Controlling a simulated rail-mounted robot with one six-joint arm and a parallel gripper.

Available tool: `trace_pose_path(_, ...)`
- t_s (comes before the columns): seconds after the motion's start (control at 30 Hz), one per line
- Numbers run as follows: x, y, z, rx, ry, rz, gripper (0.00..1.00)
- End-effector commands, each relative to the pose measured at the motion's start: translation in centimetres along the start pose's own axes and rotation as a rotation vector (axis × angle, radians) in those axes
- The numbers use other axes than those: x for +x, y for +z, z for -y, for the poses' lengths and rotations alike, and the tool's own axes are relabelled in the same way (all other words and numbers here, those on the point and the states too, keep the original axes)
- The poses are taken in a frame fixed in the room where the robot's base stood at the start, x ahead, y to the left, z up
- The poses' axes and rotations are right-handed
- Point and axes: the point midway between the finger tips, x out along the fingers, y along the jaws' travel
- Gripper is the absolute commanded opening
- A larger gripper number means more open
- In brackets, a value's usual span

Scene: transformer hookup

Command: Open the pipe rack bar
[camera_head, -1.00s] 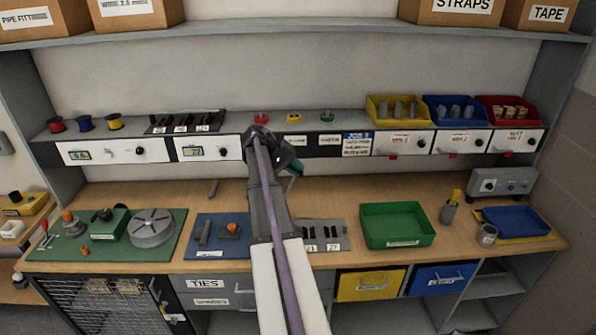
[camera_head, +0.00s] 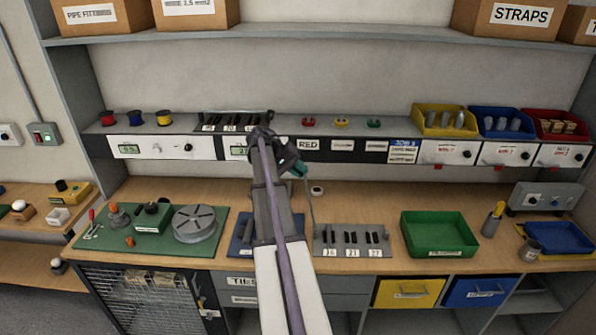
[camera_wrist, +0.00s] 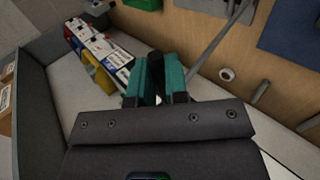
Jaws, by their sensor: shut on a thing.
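The pipe rack (camera_head: 349,253) is a grey plate on the workbench with several dark short pieces and number labels. A thin grey bar (camera_head: 309,203) rises steeply from the rack's left end to my gripper (camera_head: 300,169). In the wrist view, the bar (camera_wrist: 214,46) runs from beside my gripper's teal fingers (camera_wrist: 156,78) toward the rack. My gripper is shut on the bar's upper end, above the bench. The exact contact is hidden between the fingers. My arm hides part of the bench left of the rack.
A green tray (camera_head: 438,252) stands right of the rack. A blue mat (camera_head: 238,257) lies to its left, partly behind my arm. A shelf with a labelled front (camera_head: 375,152) is close behind my gripper. A small round white-rimmed object (camera_head: 317,190) sits behind the bar.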

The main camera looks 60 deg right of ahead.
Motion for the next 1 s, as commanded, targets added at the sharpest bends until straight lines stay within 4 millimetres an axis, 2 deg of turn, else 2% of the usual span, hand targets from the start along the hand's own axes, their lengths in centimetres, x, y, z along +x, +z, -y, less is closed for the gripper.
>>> trace_pose_path(0.2,0.1,-0.1,0.1,0.001,-0.004,0.0,0.0)
trace_pose_path(0.23,0.1,-0.1,0.1,0.001,-0.004,0.0,0.16)
trace_pose_path(0.5,0.1,-0.1,0.0,0.0,-0.001,0.0,0.4)
trace_pose_path(0.73,-0.2,-0.1,-0.1,0.0,0.0,-0.001,0.4)
trace_pose_path(0.87,-2.3,-0.1,-0.5,-0.001,0.0,-0.003,0.4)
trace_pose_path(1.0,-6.0,-0.1,-0.8,-0.002,0.0,-0.003,0.4)
